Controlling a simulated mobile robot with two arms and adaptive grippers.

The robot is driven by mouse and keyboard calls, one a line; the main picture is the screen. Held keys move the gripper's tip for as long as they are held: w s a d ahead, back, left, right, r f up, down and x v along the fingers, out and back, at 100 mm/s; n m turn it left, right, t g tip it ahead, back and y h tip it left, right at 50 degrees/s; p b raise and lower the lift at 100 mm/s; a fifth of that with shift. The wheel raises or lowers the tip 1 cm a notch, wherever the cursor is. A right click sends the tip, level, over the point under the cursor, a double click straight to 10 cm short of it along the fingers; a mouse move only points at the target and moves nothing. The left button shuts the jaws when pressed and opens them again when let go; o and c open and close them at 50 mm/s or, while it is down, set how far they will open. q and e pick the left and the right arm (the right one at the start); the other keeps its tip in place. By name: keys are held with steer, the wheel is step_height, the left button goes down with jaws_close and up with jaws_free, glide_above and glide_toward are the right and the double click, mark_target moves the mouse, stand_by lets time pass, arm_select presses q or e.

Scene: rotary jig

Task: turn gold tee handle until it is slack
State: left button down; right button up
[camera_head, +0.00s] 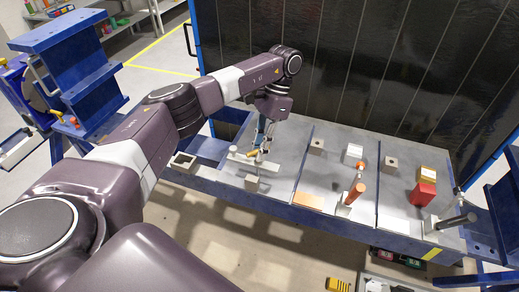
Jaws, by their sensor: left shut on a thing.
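The gold tee handle (253,154) shows as a small yellowish piece at the left part of the grey bench top. My left gripper (261,143) reaches down from above it, with its fingertips at the handle, shut on it. The fingers hide part of the handle, and it is too small to tell its turn angle. My right gripper is not in view.
The bench (285,178) has dark dividing strips. A grey block (252,184) stands in front of the handle. To the right are an orange-topped post (355,192), a red block (424,194) and a dark horizontal rod (458,220). A dark panel (350,70) closes the back.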

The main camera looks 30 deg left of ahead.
arm_select(q)
steer(key=shift+d, duration=0.1)
steer(key=c, duration=1.9)
jaws_free()
steer(key=v, duration=1.2)
